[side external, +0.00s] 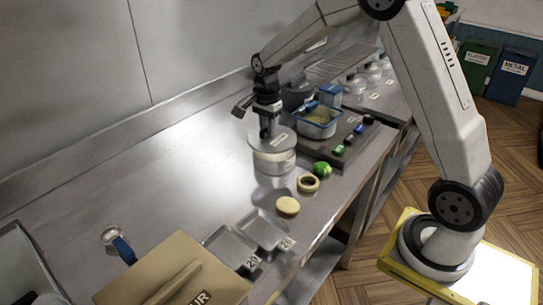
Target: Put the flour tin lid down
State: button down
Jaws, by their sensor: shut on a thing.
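My gripper (266,131) points down and is shut on the raised middle of a round, pale grey lid (259,143). The lid carries a small label too small to read. It is level over a round, pale container (274,164) with a whitish label. I cannot tell whether the lid touches the container's rim or hangs just above it. In the foreground is a flat tan box or cover (140,276) with a bar across its top and a label ending in "UR", partly cut off by the frame.
Two shallow metal trays (231,244), a yellow round piece (288,206), a tape-like ring (308,183) and a green item (322,169) lie near the front edge. A blue-rimmed tub (318,123) stands behind right. The counter left of the container is clear.

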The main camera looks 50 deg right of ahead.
jog(key=s+a+r, duration=0.2)
jog(key=s+a, duration=0.9)
jog(key=s, duration=0.1)
jog(key=shift+a+r+m, duration=0.3)
jog(key=shift+r, duration=0.1)
jog(key=shift+w+a+f, duration=0.1)
jog(key=shift+w+f, duration=1.45)
jog(key=shift+w, duration=0.7)
jog(key=shift+w+a+f, duration=0.1)
jog(key=shift+w+f, duration=1.5)
jog(key=shift+w, duration=0.65)
jog(key=shift+w+f, duration=1.55)
jog(key=shift+w, duration=0.7)
jog(key=shift+w+f, duration=0.2)
jog(key=shift+f, duration=1.6)
jog(key=shift+f, duration=0.15)
